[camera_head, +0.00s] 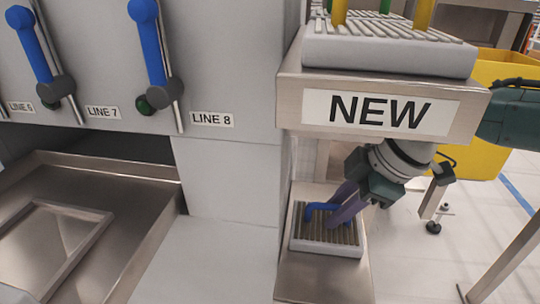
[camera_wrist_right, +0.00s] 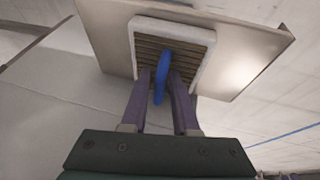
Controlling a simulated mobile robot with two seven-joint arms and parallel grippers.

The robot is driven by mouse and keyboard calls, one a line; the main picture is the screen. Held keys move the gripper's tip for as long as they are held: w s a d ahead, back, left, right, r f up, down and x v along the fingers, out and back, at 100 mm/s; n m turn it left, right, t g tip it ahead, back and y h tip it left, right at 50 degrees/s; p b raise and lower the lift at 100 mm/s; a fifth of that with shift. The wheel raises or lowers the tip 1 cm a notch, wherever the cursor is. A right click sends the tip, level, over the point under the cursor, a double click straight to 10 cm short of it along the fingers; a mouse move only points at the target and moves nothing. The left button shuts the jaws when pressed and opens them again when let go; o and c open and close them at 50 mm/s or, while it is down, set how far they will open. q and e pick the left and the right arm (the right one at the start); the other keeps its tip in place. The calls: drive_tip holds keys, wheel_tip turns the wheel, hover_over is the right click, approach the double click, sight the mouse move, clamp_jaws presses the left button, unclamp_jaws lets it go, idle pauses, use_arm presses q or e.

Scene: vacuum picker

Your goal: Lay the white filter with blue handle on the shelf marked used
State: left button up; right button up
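The white filter (camera_head: 325,248) has a pleated face and a blue handle (camera_head: 316,209). It lies flat, handle up, on the lower metal shelf (camera_head: 320,284); no "used" label shows on that shelf. The filter (camera_wrist_right: 203,68) and its blue handle (camera_wrist_right: 162,78) also show in the right wrist view. My right gripper (camera_head: 338,212) reaches down under the upper shelf. Its purple fingers (camera_wrist_right: 162,74) stand on both sides of the handle, with a gap visible, so it looks open around it. My left gripper is out of view.
Panels with blue levers (camera_head: 149,42) stand at the left. A metal tray (camera_head: 60,235) lies at lower left. A yellow bin (camera_head: 480,125) stands behind.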

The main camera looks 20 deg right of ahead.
drive_tip(key=shift+o, duration=0.9)
drive_tip(key=shift+r, duration=0.25)
drive_tip(key=p+v, duration=0.4)
drive_tip(key=v, duration=0.3)
drive_tip(key=shift+p, duration=0.35)
drive_tip(key=shift+s+r, duration=0.1)
